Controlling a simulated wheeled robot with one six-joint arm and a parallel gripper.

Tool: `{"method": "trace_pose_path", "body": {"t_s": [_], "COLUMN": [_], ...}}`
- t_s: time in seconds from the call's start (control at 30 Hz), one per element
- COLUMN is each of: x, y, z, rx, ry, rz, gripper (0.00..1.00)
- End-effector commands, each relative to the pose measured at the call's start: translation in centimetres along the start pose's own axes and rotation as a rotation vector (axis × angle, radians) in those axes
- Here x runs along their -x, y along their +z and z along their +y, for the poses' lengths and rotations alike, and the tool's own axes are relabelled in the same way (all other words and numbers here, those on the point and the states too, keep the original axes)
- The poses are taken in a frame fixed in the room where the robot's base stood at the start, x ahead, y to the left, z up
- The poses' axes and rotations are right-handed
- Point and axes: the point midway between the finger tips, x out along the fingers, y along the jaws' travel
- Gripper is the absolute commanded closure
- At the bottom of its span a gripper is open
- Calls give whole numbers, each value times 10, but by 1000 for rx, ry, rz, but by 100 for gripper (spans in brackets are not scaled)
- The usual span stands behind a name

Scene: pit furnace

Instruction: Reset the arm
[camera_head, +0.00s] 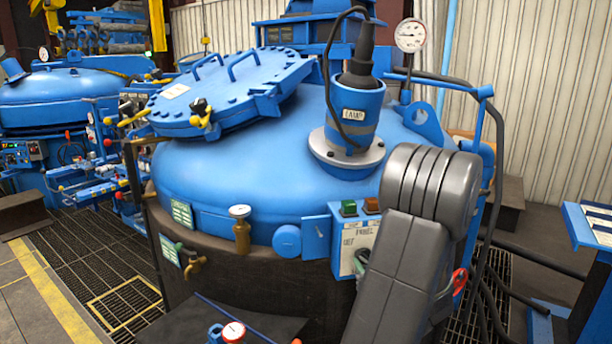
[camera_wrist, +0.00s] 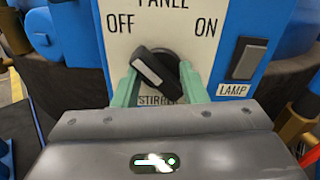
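My gripper (camera_wrist: 160,70) shows in the wrist view with two green fingers spread apart, one on each side of a black rotary knob (camera_wrist: 158,70). The fingers look open around the knob; whether either touches it I cannot tell. The knob has a white stripe that slants up and left towards the OFF mark. It sits on a white panel (camera_wrist: 120,30) marked OFF, ON and STIRRER. In the head view my grey arm stands in front of the furnace and reaches the control panel (camera_head: 347,240), hiding part of it.
A lamp switch (camera_wrist: 248,58) sits right of the knob. A brass valve (camera_head: 242,235) is left of the panel. Hoses (camera_head: 490,290) run at the right.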

Motion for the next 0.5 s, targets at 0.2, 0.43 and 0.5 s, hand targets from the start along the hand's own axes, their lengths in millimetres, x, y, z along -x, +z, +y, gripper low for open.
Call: {"method": "trace_pose_path", "body": {"t_s": [0.2, 0.43, 0.5], "x": [0, 0, 0], "y": [1, 0, 0], "z": [-1, -1, -1], "rx": [-46, -52, -52], "ry": [-2, -2, -2], "rz": [0, -1, -1], "gripper": [62, 62, 62]}}
